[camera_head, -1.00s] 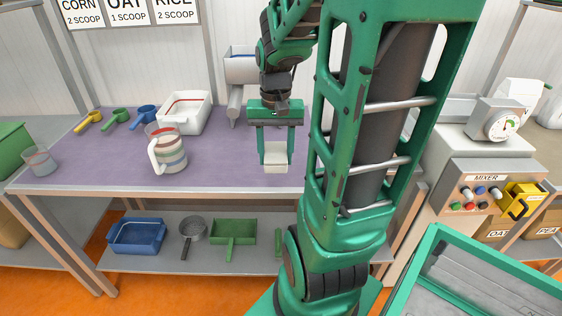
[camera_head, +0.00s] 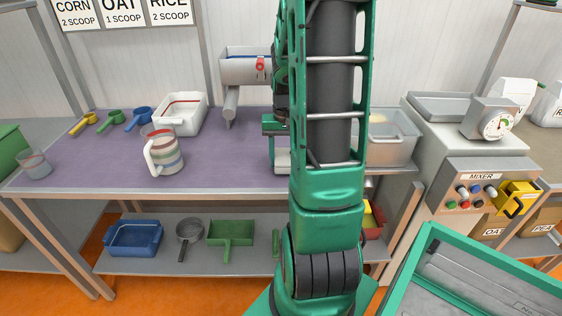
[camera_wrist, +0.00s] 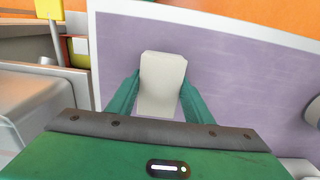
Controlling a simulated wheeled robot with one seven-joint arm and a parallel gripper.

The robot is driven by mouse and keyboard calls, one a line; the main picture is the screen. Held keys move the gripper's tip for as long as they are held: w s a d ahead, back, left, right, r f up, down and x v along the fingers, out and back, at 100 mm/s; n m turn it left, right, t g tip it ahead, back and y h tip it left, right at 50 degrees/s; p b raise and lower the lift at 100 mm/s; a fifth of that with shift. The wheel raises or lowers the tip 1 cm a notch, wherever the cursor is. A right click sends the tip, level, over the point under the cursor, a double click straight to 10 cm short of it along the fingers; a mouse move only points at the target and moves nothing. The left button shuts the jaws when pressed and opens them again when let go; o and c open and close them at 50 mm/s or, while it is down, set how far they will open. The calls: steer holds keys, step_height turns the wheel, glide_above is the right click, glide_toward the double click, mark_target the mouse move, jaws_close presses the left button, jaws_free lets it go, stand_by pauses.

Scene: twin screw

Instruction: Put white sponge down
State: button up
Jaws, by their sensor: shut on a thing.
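The white sponge (camera_wrist: 162,88) is a pale block held between the green fingers of my gripper (camera_wrist: 161,80) in the wrist view. My gripper is shut on it, with purple table top (camera_wrist: 245,85) below. In the head view my arm hides most of the gripper; a little of the sponge (camera_head: 282,161) shows at the arm's left edge, near the table's front. I cannot tell whether the sponge touches the table.
A striped jug (camera_head: 165,152), a white tray (camera_head: 181,113) and several scoops stand on the left of the table. A metal hopper (camera_head: 245,68) is behind. A clear bin (camera_head: 392,142) stands to the right. The purple surface between jug and gripper is clear.

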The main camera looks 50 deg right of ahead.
steer(key=shift+f, duration=0.5)
steer(key=shift+s+f, duration=0.1)
steer(key=shift+f, duration=0.25)
